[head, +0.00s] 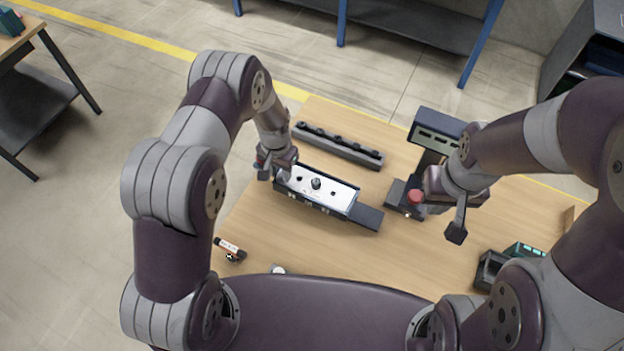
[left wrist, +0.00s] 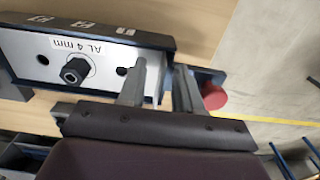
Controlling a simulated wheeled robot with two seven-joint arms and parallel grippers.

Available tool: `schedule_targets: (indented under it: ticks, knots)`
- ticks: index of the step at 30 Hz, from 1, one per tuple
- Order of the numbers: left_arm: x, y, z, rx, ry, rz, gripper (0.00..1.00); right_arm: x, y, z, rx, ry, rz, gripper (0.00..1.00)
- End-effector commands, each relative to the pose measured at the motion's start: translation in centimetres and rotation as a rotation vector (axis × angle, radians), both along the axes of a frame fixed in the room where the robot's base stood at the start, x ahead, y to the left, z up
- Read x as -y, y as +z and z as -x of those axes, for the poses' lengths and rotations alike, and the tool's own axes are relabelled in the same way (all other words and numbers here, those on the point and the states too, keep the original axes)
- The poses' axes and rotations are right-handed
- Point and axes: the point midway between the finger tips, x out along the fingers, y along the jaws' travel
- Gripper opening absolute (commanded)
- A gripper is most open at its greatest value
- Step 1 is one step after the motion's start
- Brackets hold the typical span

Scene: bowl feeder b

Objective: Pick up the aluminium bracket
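A pale metal plate (head: 335,192) with dark holes and a black knob lies in a dark fixture (head: 366,216) on the table. In the left wrist view the plate (left wrist: 100,68) carries the label "AL 4 mm". No other part looks like the aluminium bracket, but I cannot tell for sure that this is it. My left gripper (head: 275,172) is at the plate's left end in the head view. Its fingers (left wrist: 158,70) are apart, one over the plate near a hole, the other by its end; contact is unclear. My right gripper (head: 450,222) hangs over the table's right side, its fingers partly hidden.
A dark rail (head: 338,145) with several knobs lies behind the fixture. A dark stand (head: 436,130) rises at the back right, with a red button (head: 415,196) near its foot.

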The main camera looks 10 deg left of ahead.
Motion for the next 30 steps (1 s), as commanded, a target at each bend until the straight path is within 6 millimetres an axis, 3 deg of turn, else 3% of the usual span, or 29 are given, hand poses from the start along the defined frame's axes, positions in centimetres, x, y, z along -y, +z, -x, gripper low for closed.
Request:
schedule_targets:
  ticks: [3,4,6,7,19,30]
  knots:
    - [0.0,0.0,0.0,0.000,0.000,0.000,0.34,0.0,-0.1,0.0,-0.001,0.000,0.000,0.00]
    - [0.0,0.0,0.0,0.000,0.000,0.000,0.28,0.0,-0.1,0.0,-0.001,0.000,0.000,0.00]
    - [0.0,0.0,0.0,0.000,0.000,0.000,0.05,0.0,-0.1,0.0,0.000,0.000,0.000,0.00]
    - [0.0,0.0,0.0,0.000,0.000,0.000,0.00,0.0,-0.1,0.0,0.000,0.000,0.000,0.00]
    - [0.0,0.7,-0.2,0.004,0.000,0.000,0.00,0.0,-0.6,0.0,0.000,0.000,0.000,0.00]
    - [0.0,8.8,-0.1,0.004,0.000,0.000,0.00,0.0,-3.6,0.0,0.000,0.000,0.000,0.00]
